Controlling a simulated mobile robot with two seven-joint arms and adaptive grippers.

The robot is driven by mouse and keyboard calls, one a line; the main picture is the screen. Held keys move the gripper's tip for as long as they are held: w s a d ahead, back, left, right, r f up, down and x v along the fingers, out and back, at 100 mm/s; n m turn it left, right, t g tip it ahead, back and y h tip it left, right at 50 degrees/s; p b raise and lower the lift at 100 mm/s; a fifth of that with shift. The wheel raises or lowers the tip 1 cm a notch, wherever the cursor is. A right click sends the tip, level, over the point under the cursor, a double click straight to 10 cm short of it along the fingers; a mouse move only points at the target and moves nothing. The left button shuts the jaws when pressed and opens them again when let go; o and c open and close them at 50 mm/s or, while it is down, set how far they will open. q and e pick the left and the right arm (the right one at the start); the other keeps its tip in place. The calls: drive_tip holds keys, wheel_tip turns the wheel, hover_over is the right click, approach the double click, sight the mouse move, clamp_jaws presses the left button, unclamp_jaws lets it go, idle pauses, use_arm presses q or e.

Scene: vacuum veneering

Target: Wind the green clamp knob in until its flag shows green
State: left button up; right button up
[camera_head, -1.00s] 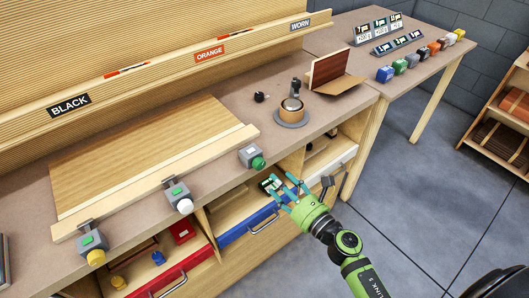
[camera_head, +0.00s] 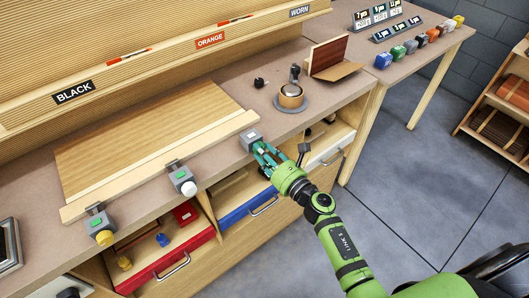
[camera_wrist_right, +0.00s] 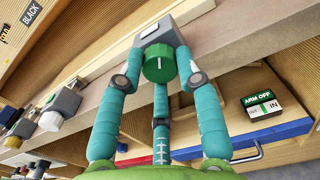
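The green clamp knob (camera_wrist_right: 158,65), with a white line on its face, sits on a grey clamp block (camera_wrist_right: 163,32) at the edge of the wooden caul bar. In the head view, that block (camera_head: 250,137) is at the bar's right end and my fingers mostly hide the knob. My right gripper (camera_wrist_right: 160,68) has its teal fingers around the knob, one on each side and one below. I cannot tell whether they press on it. A small pale patch shows on the block's top; its flag colour is unclear. My left gripper is not in view.
Clamps with a white knob (camera_head: 188,188) and a yellow knob (camera_head: 105,237) stand farther left. Below are an open red drawer (camera_head: 175,262), a blue drawer (camera_head: 250,208) and a white drawer (camera_head: 325,155). A round pot (camera_head: 291,97) stands on the bench behind.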

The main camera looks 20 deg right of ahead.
drive_tip(key=shift+f, duration=0.1)
drive_tip(key=shift+c, duration=0.4)
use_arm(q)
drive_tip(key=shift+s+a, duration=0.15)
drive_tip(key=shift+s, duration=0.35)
